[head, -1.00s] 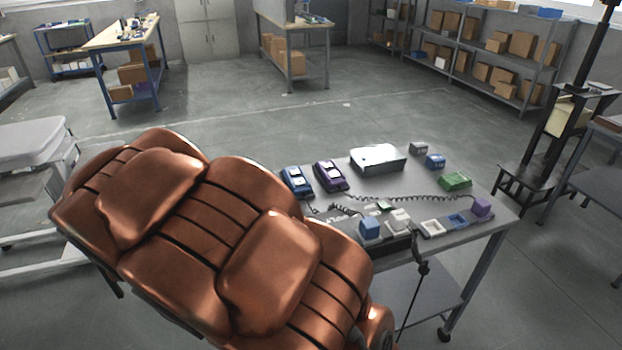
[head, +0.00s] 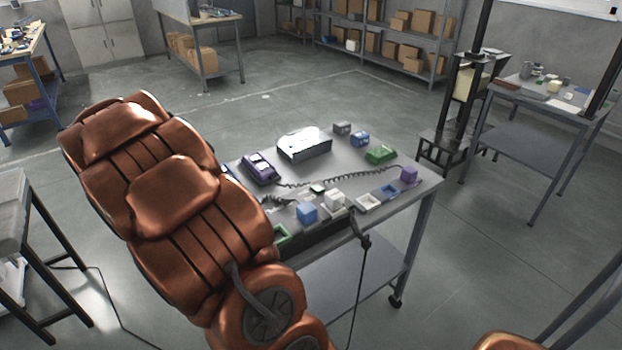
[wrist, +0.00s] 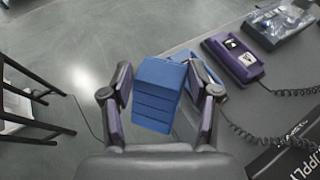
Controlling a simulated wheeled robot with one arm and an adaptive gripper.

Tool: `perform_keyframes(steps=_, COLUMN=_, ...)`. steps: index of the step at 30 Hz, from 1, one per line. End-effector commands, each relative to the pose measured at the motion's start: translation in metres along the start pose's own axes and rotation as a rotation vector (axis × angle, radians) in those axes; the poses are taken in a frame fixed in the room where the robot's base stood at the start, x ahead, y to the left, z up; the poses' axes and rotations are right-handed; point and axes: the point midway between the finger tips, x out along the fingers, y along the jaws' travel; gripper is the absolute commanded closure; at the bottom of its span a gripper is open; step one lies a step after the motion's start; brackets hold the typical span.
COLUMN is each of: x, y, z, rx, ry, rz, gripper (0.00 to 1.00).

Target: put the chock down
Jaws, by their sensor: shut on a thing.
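My gripper (wrist: 160,74) is shut on a blue ribbed block, the chock (wrist: 157,98), with one finger on each side of it. In the wrist view the chock appears in front of the left edge of the grey work table (wrist: 225,112), partly over floor. Its height above the table or floor is hard to tell. In the head view my copper-coloured arm hides my gripper and the chock. The table top (head: 335,178) shows to the right of my arm.
A dark stool or stand (wrist: 25,100) is at left. Open floor lies between.

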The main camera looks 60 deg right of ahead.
Motion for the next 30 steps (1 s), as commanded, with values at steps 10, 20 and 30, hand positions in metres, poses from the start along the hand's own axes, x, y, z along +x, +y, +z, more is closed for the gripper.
perform_keyframes(steps=10, x=0.075, y=-0.172, z=0.023, rx=0.135, ry=-0.006, rz=-0.311, gripper=0.88)
perform_keyframes(steps=20, x=0.100, y=-0.328, z=0.025, rx=0.239, ry=-0.013, rz=-0.563, gripper=0.88)
perform_keyframes(steps=30, x=0.104, y=-0.386, z=0.012, rx=0.275, ry=-0.009, rz=-0.653, gripper=0.88)
